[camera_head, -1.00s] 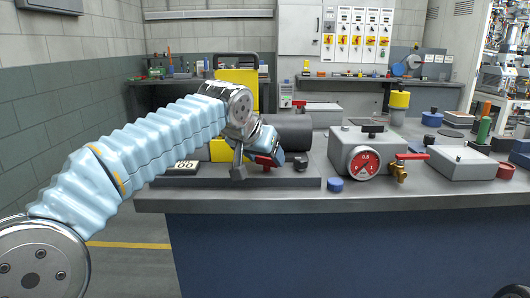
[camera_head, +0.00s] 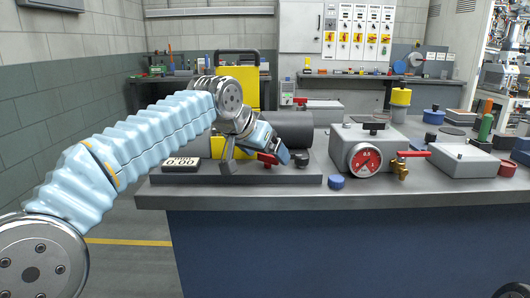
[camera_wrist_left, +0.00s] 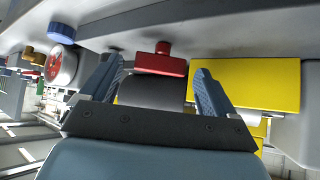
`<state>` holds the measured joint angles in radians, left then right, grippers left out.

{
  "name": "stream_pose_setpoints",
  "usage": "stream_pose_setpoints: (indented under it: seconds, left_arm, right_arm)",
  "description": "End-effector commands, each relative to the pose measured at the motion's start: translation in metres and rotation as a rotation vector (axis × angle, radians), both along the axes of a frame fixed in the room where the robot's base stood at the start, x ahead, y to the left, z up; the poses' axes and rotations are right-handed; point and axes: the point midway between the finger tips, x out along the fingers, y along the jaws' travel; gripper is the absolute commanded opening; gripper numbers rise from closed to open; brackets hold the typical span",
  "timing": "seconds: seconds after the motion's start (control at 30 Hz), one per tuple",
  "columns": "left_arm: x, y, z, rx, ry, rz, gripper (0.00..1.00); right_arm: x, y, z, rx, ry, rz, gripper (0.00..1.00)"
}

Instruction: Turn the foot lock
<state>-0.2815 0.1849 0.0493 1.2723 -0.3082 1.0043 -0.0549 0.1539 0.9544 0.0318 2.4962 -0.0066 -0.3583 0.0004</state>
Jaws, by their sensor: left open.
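A red T-shaped lever (camera_wrist_left: 160,62), which looks like the foot lock, shows in the left wrist view between my fingers. In the head view a red lever (camera_head: 267,158) shows low at the front of the dark cylindrical pump (camera_head: 290,129). My left gripper (camera_wrist_left: 158,70) is open, one finger on each side of the lever in the picture. I cannot tell whether either finger touches it. In the head view my left gripper (camera_head: 285,153) is beside the lever, and my wrist hides part of the pump. My right gripper is not in view.
A grey box with a red gauge (camera_head: 364,159) and a red-handled brass valve (camera_head: 402,168) stand to the right. A blue cap (camera_head: 336,182) lies near the bench's front edge. A display box (camera_head: 182,165) is left of my wrist. A yellow block (camera_wrist_left: 245,85) is beside my fingers.

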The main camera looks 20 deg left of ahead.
Motion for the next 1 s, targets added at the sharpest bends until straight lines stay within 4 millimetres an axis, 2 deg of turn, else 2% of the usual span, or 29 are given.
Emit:
stream_pose_setpoints:
  seconds: [0.33,0.73,1.0]
  left_arm:
    - [-0.009,0.003,0.01,0.0,-0.001,0.0,0.89]
    - [-0.012,0.004,0.012,0.0,0.0,0.0,0.89]
    - [-0.027,0.009,0.029,0.0,-0.001,0.0,0.89]
  right_arm:
    - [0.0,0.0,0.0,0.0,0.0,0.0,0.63]
    - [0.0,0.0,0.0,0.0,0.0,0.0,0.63]
    - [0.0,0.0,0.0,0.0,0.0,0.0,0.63]
